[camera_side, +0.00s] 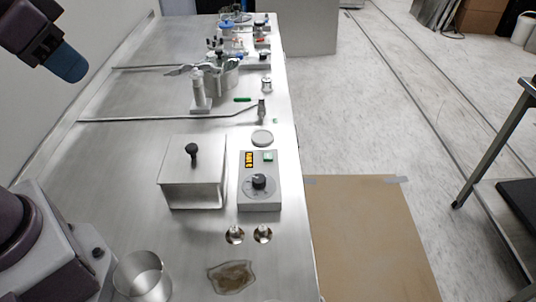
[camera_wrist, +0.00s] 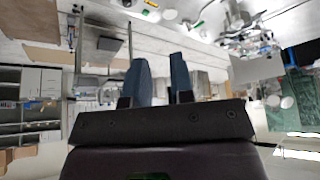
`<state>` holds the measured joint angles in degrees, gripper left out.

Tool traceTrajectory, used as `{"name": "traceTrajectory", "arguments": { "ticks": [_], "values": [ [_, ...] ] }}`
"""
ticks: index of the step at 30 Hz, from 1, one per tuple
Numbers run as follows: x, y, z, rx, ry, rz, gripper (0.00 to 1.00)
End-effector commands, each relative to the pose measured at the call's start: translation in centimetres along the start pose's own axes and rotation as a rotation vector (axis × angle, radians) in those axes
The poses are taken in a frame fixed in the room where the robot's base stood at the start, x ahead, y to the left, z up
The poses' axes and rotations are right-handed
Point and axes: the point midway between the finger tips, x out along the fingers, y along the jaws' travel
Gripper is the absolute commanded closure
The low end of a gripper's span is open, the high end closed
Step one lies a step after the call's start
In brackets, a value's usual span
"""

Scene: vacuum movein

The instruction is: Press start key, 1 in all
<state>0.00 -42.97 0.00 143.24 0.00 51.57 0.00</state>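My gripper (camera_side: 66,65) is at the upper left of the side view, high and well away from the box. Its two blue fingers in the wrist view (camera_wrist: 162,82) stand apart with an empty gap. The wrist view does not clearly show the box.
A lidded steel container (camera_side: 193,190) with a black knob stands left of the box. A steel cup (camera_side: 142,277), two small metal fittings (camera_side: 249,234) and a brownish flat sample (camera_side: 232,277) are nearer. Glassware and rods (camera_side: 215,80) stand farther back.

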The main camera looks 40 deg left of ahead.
Motion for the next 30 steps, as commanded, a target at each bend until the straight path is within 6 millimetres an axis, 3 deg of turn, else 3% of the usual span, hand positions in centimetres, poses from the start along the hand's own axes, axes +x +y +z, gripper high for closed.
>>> {"name": "traceTrajectory", "arguments": {
  "ticks": [1,3,30],
  "values": [
    [0.0,0.0,0.0,0.0,0.0,0.0,0.89],
    [0.0,0.0,0.0,0.0,0.0,0.0,1.0],
    [0.0,0.0,0.0,0.0,0.0,0.0,1.0]
  ]
}}
